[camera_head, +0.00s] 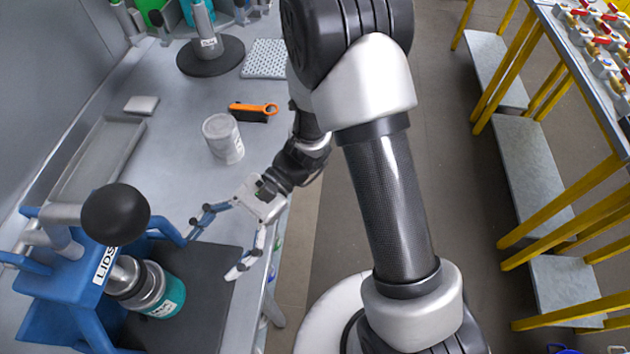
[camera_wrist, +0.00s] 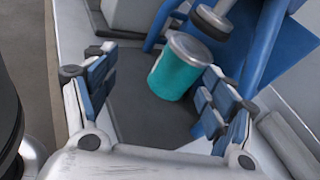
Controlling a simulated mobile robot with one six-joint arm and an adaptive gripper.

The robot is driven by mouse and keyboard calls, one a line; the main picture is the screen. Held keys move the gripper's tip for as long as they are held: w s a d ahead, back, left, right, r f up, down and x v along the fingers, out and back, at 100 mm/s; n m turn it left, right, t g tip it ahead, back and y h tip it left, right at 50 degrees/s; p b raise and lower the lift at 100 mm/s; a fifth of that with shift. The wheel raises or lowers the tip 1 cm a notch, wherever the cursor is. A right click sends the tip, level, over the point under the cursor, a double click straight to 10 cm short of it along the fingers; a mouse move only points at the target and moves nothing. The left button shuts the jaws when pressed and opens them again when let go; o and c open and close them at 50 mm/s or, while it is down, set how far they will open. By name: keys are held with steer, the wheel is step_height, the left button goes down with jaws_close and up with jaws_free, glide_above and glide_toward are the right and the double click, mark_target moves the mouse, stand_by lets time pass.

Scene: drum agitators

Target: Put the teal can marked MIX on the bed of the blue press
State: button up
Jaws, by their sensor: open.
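The teal can (camera_head: 168,298) with a grey metal lid stands upright on the dark bed (camera_head: 208,318) of the blue press (camera_head: 62,282). White marking shows on its side, too small to read surely. It also shows in the wrist view (camera_wrist: 172,76), below the press's round metal ram (camera_wrist: 211,22). I cannot tell whether ram and lid touch. My gripper (camera_head: 212,254) is open and empty at the bed's upper right edge, its fingers spread toward the can but apart from it. In the wrist view, the can lies beyond and between my fingers (camera_wrist: 157,88).
The press carries a LIDS label and a lever with a black ball knob (camera_head: 115,214). A pale grey can (camera_head: 223,140), an orange-and-black tool (camera_head: 253,112) and a grey tray (camera_head: 100,160) are on the bench. The bench edge runs just right of my gripper.

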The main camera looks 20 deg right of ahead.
steer(key=s+d+r+n+t+h, duration=0.1)
steer(key=d+r+n+t+h, duration=0.3)
steer(key=d, duration=0.8)
steer(key=s+d+r+n+t+h, duration=0.1)
steer(key=d+r+n+t+h, duration=0.4)
steer(key=d+r+t+h, duration=0.4)
steer(key=d+r, duration=0.1)
steer(key=d, duration=0.2)
steer(key=shift+s+d, duration=0.2)
steer(key=shift+s, duration=0.2)
